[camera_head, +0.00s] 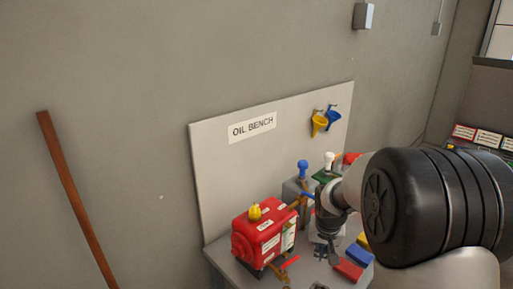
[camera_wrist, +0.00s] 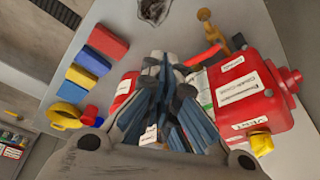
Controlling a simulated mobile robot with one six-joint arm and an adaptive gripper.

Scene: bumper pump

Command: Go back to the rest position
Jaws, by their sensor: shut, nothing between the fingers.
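My gripper (camera_head: 328,232) hangs over the bench in the head view, to the right of the red machine. In the wrist view my gripper (camera_wrist: 165,85) is shut, with its fingers together and nothing seen between them. The red machine (camera_head: 262,238) has a yellow cap on top and white labels. It also shows at the right in the wrist view (camera_wrist: 235,90), beside my fingers. My dark arm covers the right part of the bench in the head view. Part of the bench surface behind my gripper is hidden.
The grey bench (camera_head: 228,262) stands against a backboard (camera_head: 225,180) marked OIL BENCH. Yellow and blue funnels (camera_head: 319,122) hang on it. Red (camera_head: 348,270), blue and yellow blocks lie at the bench's right. A blue-capped container (camera_head: 303,170) stands behind. A brown pole (camera_head: 75,195) leans at left.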

